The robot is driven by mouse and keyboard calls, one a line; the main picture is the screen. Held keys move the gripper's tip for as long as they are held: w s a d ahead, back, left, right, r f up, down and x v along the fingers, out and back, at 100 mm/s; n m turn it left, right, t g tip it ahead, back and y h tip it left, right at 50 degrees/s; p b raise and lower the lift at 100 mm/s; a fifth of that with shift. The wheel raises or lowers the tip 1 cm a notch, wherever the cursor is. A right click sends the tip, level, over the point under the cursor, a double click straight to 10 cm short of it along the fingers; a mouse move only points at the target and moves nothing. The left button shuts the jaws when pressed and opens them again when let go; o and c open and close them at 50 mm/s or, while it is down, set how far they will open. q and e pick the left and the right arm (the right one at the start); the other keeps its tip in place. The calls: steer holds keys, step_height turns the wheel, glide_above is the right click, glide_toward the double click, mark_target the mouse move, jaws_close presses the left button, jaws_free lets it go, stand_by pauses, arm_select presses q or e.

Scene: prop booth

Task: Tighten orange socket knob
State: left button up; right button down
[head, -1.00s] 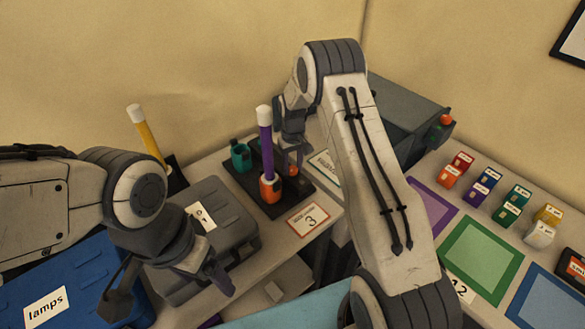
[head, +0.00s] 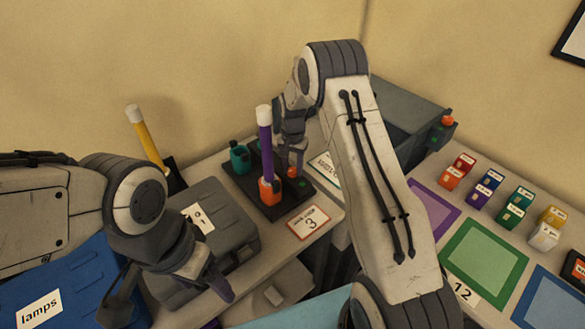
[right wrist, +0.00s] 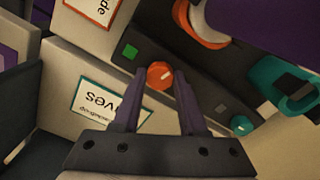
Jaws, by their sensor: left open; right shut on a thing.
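The orange socket (head: 270,191) stands on a dark base plate (head: 240,181) and holds an upright purple tube (head: 265,139) with a white top. Its orange knob (head: 292,172) is on the same plate, to the right of the socket. In the right wrist view, the orange knob (right wrist: 160,75) has a pale pointer mark. My right gripper (right wrist: 158,78) is shut on this knob, one finger on each side; in the head view my right gripper (head: 293,163) reaches down to it. My left gripper (head: 168,300) is open and empty, in front of the grey case.
A green patch (right wrist: 130,51) is on the plate near the knob. An empty teal socket (head: 240,157) and teal knob (right wrist: 240,125) share the plate. A grey case (head: 215,225) and blue lamps box (head: 65,285) are left. A yellow tube (head: 148,137) stands behind.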

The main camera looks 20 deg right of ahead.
mark_target(293, 170)
steer(key=shift+r+m, duration=0.1)
steer(key=shift+m, duration=0.3)
steer(key=shift+c, duration=2.2)
jaws_free()
step_height(293, 170, up, 10)
steer(key=b, duration=0.2)
steer(key=shift+r, duration=0.2)
